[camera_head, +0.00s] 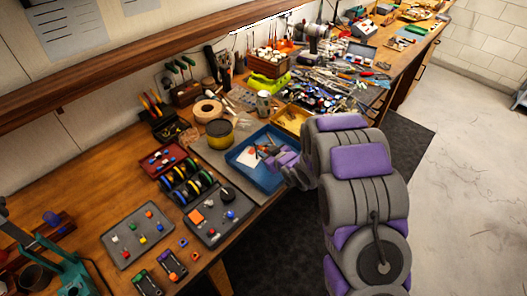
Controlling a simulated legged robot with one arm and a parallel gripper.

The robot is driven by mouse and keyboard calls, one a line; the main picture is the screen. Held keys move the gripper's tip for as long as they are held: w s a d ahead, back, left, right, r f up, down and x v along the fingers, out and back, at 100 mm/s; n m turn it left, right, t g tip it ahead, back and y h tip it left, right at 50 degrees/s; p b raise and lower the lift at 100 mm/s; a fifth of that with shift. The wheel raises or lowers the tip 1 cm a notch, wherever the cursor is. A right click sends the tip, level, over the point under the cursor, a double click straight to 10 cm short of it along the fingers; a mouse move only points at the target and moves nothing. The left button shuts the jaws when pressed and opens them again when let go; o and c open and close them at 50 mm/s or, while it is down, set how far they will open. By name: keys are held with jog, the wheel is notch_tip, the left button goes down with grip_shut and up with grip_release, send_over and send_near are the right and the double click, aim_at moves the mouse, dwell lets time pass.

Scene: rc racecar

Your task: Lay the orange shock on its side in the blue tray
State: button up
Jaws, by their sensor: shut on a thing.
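The blue tray (268,184) sits near the front edge of the workbench, left of my arm. My gripper (270,154) reaches over the tray's right side, low and close to its floor. A small orange piece, which looks like the orange shock (262,149), shows at the fingertips, and the gripper is shut on it. Its tilt, and whether it touches the tray floor, is too small to tell. A white piece (250,151) lies in the tray beside it. My purple and grey arm hides part of the tray's right side.
A yellow tray (291,118) stands just behind the blue tray. A yellow-and-black tin (220,133) and a tape roll (207,110) stand to the left. Grey trays with small parts (137,240) lie front left. Tools crowd the bench behind.

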jog(key=o, duration=0.7)
jog(key=d, duration=0.3)
jog(key=shift+r, duration=0.25)
jog(key=shift+o, duration=0.9)
jog(key=shift+d, duration=0.15)
jog(key=shift+o, duration=1.2)
jog(key=a, duration=0.3)
jog(key=shift+a+f, duration=0.25)
jog(key=shift+a, duration=0.05)
jog(key=s+d+r, duration=0.1)
jog(key=d, duration=0.1)
jog(key=s+d+r, duration=0.1)
jog(key=s+d, duration=0.1)
jog(key=s+d+r+p, duration=0.1)
jog(key=d, duration=0.1)
jog(key=shift+s+r, duration=0.15)
jog(key=shift+r, duration=0.1)
jog(key=s+a+p+v, duration=0.1)
jog(key=p+v, duration=0.9)
jog(key=p, duration=0.8)
jog(key=shift+a, duration=0.25)
